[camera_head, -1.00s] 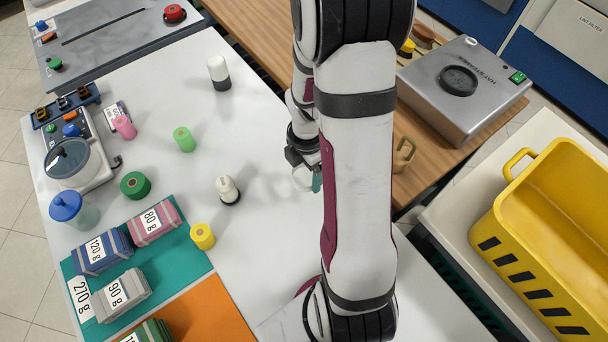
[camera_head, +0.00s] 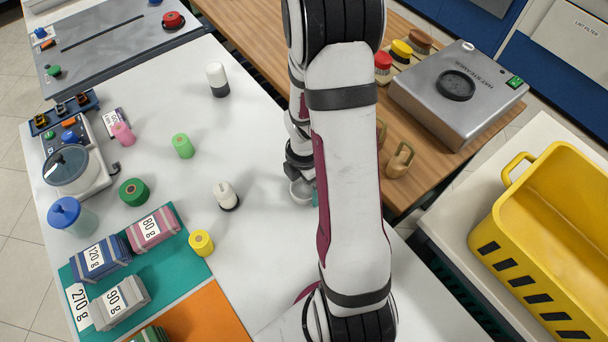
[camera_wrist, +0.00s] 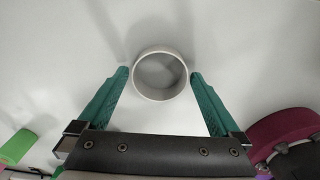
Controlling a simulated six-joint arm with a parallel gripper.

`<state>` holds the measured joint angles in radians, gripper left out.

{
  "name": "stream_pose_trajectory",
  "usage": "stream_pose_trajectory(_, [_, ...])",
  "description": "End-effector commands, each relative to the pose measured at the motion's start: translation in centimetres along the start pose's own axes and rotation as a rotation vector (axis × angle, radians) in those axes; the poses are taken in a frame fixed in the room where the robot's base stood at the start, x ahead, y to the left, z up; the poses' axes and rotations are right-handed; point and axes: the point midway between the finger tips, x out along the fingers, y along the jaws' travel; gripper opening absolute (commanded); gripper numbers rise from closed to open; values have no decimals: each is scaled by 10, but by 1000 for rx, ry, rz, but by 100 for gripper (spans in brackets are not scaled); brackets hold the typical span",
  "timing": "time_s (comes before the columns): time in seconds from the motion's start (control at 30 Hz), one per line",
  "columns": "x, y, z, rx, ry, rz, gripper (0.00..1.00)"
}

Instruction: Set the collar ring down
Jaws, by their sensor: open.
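The collar ring (camera_wrist: 161,76) is a pale grey, open hoop on the white table (camera_wrist: 250,50). In the wrist view it sits between the tips of my gripper (camera_wrist: 160,80), whose two green fingers are spread with a gap on each side of it. In the head view the ring (camera_head: 301,191) shows just left of my arm, at the table's right part. My gripper (camera_head: 305,180) is largely hidden behind my arm there. I see nothing held in the jaws.
A white and black bottle (camera_head: 226,195) and a yellow spool (camera_head: 201,243) stand left of the ring. Labelled cloth stacks (camera_head: 153,228) lie on a teal mat. A wooden bench (camera_head: 400,190) and a yellow crate (camera_head: 555,240) are to the right. The table around the ring is clear.

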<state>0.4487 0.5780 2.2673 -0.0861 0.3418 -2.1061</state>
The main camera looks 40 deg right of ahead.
Motion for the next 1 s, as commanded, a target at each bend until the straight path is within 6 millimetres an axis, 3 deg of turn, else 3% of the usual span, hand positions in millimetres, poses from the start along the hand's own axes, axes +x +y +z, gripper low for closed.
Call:
stream_pose_trajectory(0.4, [-98,1,0,-1,-2,5,100])
stream_pose_trajectory(0.57, [-117,-1,-4,30,2,3,100])
stream_pose_trajectory(0.67, [-140,-11,-30,282,16,6,100])
stream_pose_trajectory(0.73, [-162,-28,-62,605,38,0,100])
stream_pose_trajectory(0.9, [-197,-90,-130,1438,85,-74,100])
stream_pose_trajectory(1.0, [-205,-120,-152,1786,88,-128,100])
